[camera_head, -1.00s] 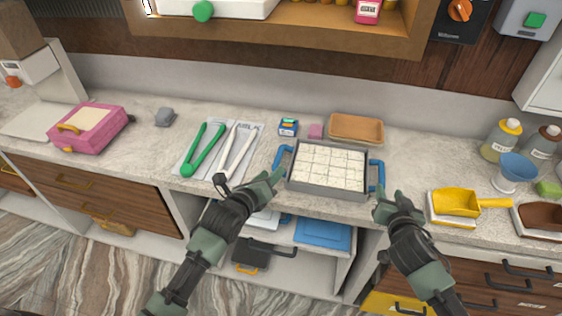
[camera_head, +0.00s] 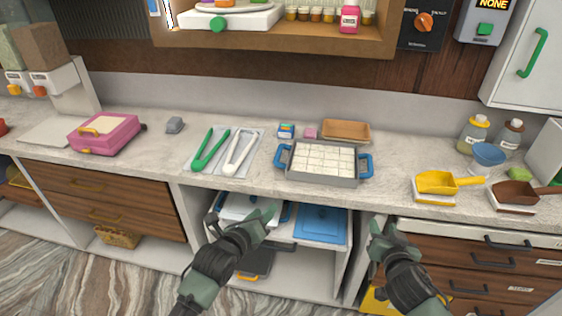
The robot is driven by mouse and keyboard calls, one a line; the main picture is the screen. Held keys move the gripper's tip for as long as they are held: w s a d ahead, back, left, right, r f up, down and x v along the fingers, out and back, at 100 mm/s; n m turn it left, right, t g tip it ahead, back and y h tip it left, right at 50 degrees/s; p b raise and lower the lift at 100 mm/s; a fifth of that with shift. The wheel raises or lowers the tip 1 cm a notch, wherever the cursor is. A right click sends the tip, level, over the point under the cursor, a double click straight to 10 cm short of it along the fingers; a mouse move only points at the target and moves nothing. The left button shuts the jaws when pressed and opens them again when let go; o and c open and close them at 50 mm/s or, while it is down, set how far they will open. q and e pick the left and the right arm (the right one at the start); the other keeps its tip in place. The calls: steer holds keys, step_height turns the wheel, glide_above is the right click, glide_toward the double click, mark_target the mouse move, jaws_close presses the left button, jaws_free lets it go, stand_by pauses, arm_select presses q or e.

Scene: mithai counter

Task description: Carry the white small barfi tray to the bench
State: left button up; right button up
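A grey metal tray (camera_head: 320,179) with blue handles at both ends sits flat on the counter, filled with white square barfi pieces (camera_head: 325,158). My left gripper (camera_head: 266,214) is in front of and below the counter edge, left of the tray and apart from it. My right gripper (camera_head: 381,230) is in front of the counter edge, right of the tray and also apart from it. Neither gripper is seen holding anything. The gaps between their fingers are not clear from this angle.
Green and white tongs (camera_head: 207,150) lie left of the tray. A brown tray (camera_head: 346,131) and small boxes stand behind it. A yellow scoop (camera_head: 437,183) is to the right, a pink case (camera_head: 105,136) at far left. An open shelf with a blue lid (camera_head: 320,225) is below.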

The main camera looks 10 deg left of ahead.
step_height(320, 180, down, 5)
steer(key=b, duration=0.4)
arm_select(q)
step_height(320, 180, down, 5)
steer(key=shift+s+r, duration=0.1)
steer(key=shift+r, duration=0.05)
arm_select(e)
steer(key=v, duration=1.2)
steer(key=shift+r, duration=0.35)
